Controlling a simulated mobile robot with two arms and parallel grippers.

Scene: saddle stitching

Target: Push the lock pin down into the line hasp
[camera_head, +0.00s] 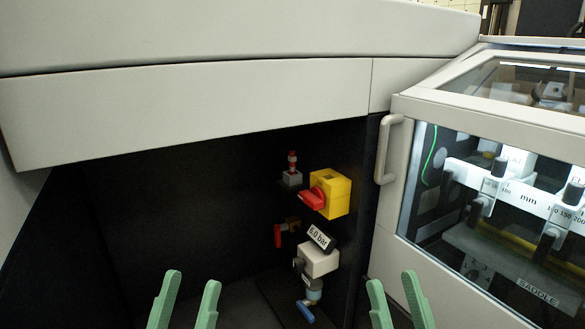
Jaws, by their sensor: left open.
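A red pin with a pale band (292,160) stands upright in a small grey block (292,178) on the dark back wall; it looks like the lock pin. A small red part (277,236) hangs by a brassy fitting lower down. I cannot tell for sure which part is the line hasp. My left gripper (192,279) shows two green fingers apart and empty at the bottom, low and left of these parts. My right gripper (392,279) also has its green fingers apart and empty, low and right of them. Neither gripper touches anything.
A yellow box with a red rotary handle (330,193) sits right of the pin. Below are a 6.0 bar display (320,236), a white unit (319,260) and a blue lever (305,312). A pale overhang (200,105) spans above; a glazed door with handle (384,150) is right.

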